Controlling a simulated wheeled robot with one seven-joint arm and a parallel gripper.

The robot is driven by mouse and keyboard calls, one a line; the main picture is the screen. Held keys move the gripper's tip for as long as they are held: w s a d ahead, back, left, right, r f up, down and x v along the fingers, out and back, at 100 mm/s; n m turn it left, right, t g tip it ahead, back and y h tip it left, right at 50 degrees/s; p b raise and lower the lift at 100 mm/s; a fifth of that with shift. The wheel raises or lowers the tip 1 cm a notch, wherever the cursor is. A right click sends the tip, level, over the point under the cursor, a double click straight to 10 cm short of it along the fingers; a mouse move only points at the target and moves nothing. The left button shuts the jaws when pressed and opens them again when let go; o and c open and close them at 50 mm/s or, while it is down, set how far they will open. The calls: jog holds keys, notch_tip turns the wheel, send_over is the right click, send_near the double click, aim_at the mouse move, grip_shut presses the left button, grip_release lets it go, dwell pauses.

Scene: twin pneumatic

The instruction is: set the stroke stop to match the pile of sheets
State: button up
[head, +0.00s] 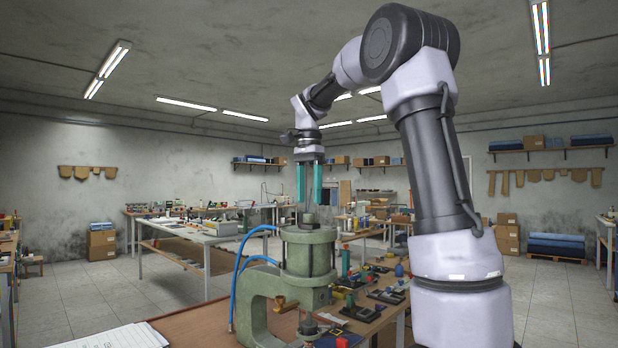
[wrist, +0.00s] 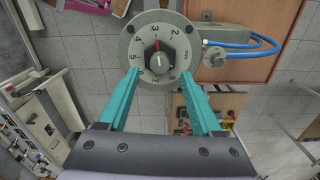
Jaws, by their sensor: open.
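The stroke stop is a round grey dial (wrist: 128,50) with numerals around its face and a dark knob (wrist: 160,58) at its centre, in the wrist view. An orange mark shows near the knob's upper edge, below the 3; the exact setting is too small to read surely. The dial tops the green pneumatic press (head: 308,252) in the head view. My gripper (head: 309,200) is open above the press. In the wrist view its teal fingertips (wrist: 160,73) stand apart on either side of the knob, with nothing gripped. I cannot make out the pile of sheets under the press.
Blue hoses (head: 238,285) curve along the press's left side. Printed white paper (head: 112,338) lies on the wooden bench (head: 195,328) at the lower left. Small tools and coloured parts crowd the bench right of the press.

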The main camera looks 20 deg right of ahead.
notch_tip(320, 180, up, 6)
jog(key=shift+r, duration=0.1)
dwell(0.5)
jog(key=s+f+n+t, duration=0.2)
jog(key=s+f+n, duration=0.1)
jog(key=s, duration=0.4)
jog(key=s+f+n+t+y, duration=0.1)
jog(key=s+f+n+t, duration=0.1)
jog(key=s+f, duration=0.4)
jog(key=s+f+n+t+y, duration=0.1)
jog(key=s+f+n+t, duration=0.2)
jog(key=s, duration=0.6)
notch_tip(320, 180, down, 2)
jog(key=shift+s+a+f+n, duration=0.1)
jog(key=shift+s+a+n, duration=0.05)
jog(key=shift+s+n, duration=0.25)
